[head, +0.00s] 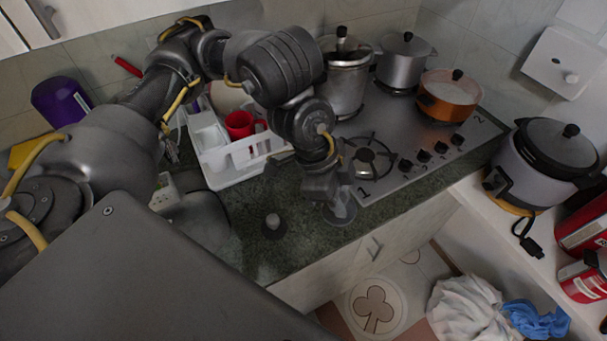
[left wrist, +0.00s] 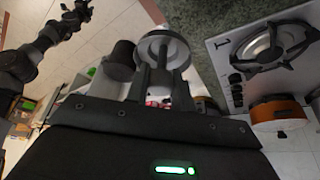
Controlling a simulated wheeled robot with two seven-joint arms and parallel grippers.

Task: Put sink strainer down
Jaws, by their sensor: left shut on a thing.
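The sink strainer is a round grey disc with a paler rim (head: 340,211); it also shows in the left wrist view (left wrist: 163,38). My left gripper (head: 328,194) is shut on it, pointing down near the front edge of the dark green counter (head: 300,235), left of the stove. The left wrist view shows the disc just beyond the fingertips (left wrist: 160,72). I cannot tell whether the strainer touches the counter. My right arm seems to show at the left of the left wrist view; the state of its gripper (left wrist: 78,10) is unclear.
A small grey cylindrical thing (head: 273,226) stands on the counter left of the strainer. A white dish rack (head: 235,175) with a red cup (head: 239,125) is behind. The stove (head: 425,140) bears several pots.

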